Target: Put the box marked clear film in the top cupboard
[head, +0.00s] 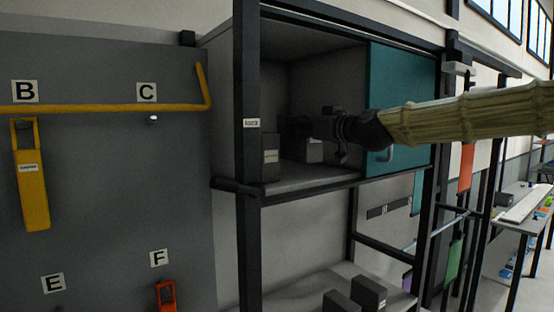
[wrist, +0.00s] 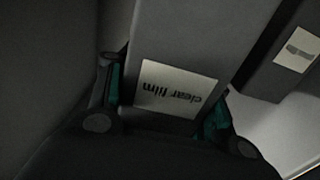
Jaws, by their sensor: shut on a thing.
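The box marked clear film (wrist: 195,50) is between the fingers of my gripper (wrist: 165,108) in the wrist view, its white label upside down. The gripper is shut on it, with a teal finger pad at each side. In the head view, my gripper (head: 300,127) is inside the open left part of the top cupboard (head: 325,179), above its floor. Two boxes show there, a dark labelled one (head: 271,167) by the left post and a greyer one (head: 309,152) below the gripper. I cannot tell from the head view which is held, or whether the held box touches the floor.
Another labelled box (wrist: 275,70) stands close on the right in the wrist view. A teal door (head: 400,95) covers the cupboard's right part, behind my arm. A dark post (head: 247,220) edges the opening at left. Dark boxes (head: 368,292) lie on a lower shelf.

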